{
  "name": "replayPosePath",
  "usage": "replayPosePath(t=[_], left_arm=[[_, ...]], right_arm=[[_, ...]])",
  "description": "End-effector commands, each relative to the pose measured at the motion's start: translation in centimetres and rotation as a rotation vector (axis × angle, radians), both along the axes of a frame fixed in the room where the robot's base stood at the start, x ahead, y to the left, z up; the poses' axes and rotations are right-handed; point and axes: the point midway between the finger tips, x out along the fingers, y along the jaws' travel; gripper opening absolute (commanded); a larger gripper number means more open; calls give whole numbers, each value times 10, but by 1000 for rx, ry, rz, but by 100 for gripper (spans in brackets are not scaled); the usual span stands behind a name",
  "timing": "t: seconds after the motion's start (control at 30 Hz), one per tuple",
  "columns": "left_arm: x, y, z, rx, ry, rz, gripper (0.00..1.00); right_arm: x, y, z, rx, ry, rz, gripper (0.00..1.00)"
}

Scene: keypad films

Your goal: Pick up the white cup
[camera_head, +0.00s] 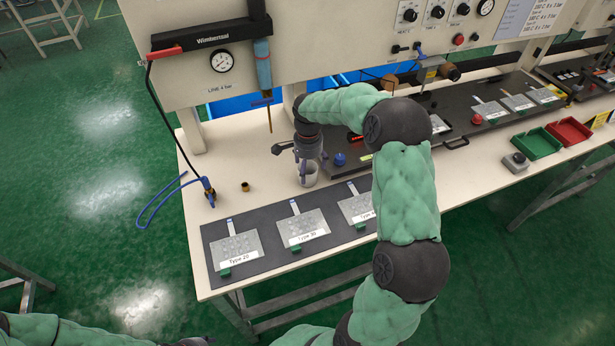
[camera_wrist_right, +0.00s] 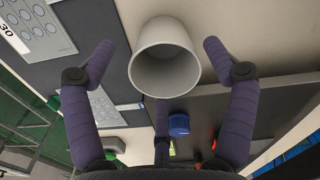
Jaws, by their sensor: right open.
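The white cup (camera_head: 309,179) stands on the pale bench top, just behind the dark mat. My right gripper (camera_head: 309,158) is directly above it, pointing down, and hides part of the cup's top. In the right wrist view the cup (camera_wrist_right: 165,72) shows its round open mouth between the two spread purple fingers of my right gripper (camera_wrist_right: 158,46). A gap shows on each side, so the fingers are open and do not hold it. My left arm shows only at the bottom left edge of the head view; its fingers cannot be made out.
A dark mat (camera_head: 262,258) with several keypad films lies in front of the cup. A small brass piece (camera_head: 245,186) and blue cable (camera_head: 160,204) lie to the left. A blue knob (camera_head: 340,159) on a dark panel is close on the right. A hanging tool (camera_head: 263,65) is behind.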

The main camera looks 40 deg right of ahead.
Motion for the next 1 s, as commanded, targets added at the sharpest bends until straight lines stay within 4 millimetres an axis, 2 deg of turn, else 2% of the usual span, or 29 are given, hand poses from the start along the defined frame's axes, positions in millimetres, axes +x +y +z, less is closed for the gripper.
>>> replayPosePath(t=[0.03,0.23,0.5,0.53,0.7,0.73,1.0], left_arm=[[0,0,-5,0,0,0,40],[0,0,-15,0,0,0,40],[0,0,-15,0,0,0,40],[0,0,-15,0,0,0,40],[0,0,-15,0,0,0,40],[0,0,-15,0,0,0,40],[0,0,-15,0,0,0,40]], right_arm=[[1,0,-11,2,3,1,85],[3,-1,-38,1,4,0,85],[4,-1,-42,0,0,0,85],[4,-1,-42,0,0,0,82],[4,-1,-42,0,0,0,34],[4,-1,-42,0,0,0,29],[4,-1,-42,0,0,0,29]])
